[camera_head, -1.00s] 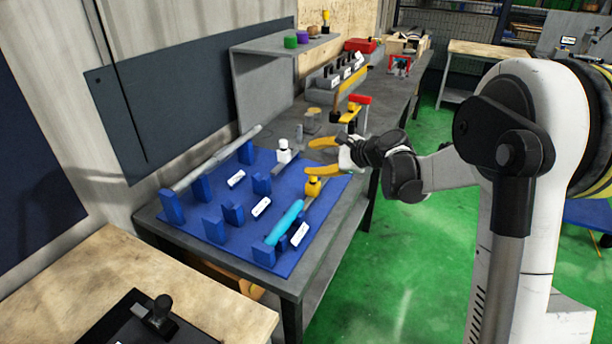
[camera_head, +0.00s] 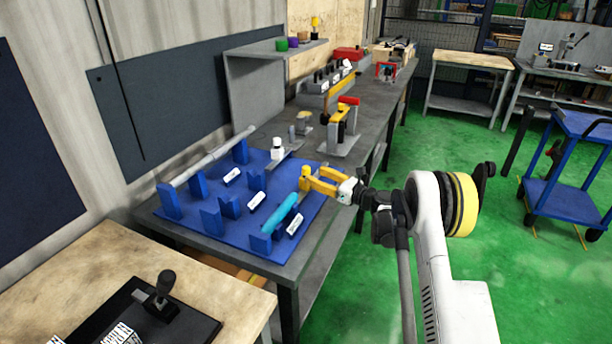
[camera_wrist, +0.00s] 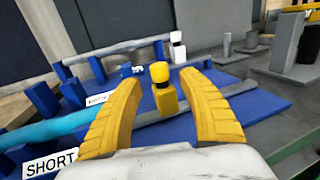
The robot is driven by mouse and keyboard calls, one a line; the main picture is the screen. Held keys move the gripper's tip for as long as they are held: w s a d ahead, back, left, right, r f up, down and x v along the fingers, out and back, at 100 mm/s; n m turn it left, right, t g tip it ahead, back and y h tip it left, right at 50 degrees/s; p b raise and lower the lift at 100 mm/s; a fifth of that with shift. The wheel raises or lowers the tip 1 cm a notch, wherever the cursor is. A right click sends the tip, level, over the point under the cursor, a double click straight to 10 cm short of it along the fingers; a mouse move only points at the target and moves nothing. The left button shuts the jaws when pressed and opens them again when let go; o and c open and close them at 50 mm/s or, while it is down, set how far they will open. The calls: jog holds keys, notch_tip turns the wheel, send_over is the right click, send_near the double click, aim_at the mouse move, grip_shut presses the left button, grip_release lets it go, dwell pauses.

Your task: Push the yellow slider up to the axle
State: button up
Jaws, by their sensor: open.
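The yellow slider (camera_wrist: 163,90) is a small upright block with a rounded head on a grey rail (camera_wrist: 215,100). In the head view the slider (camera_head: 305,173) is partly merged with my yellow fingers. The axle, a cyan rod (camera_head: 281,214), lies on blue supports just on the near side of the slider. In the wrist view the cyan axle (camera_wrist: 62,127) is at the left, its end hidden behind the left finger. My gripper (camera_head: 318,182) is open. In the wrist view its fingers (camera_wrist: 162,79) stand on either side of the slider. I cannot tell whether they touch it.
The blue board (camera_head: 230,238) carries several blue supports, a long grey rod (camera_head: 210,158) and a white-headed slider (camera_head: 277,150). A clamp with a red top (camera_head: 346,125) stands on the bench behind.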

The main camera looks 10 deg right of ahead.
aim_at(309, 173)
jog(key=b+x, duration=0.1)
jog(key=x, duration=0.3)
jog(key=shift+w+a, duration=0.25)
jog(key=shift+w, duration=0.1)
jog(key=shift+c, duration=0.5)
grip_shut()
jog(key=s+a, duration=0.1)
jog(key=s, duration=0.1)
jog(key=s+a, duration=0.3)
jog(key=s, duration=0.1)
jog(key=shift+a, duration=0.2)
jog(key=shift+o, duration=0.5)
grip_release()
jog(key=shift+s+a, duration=0.1)
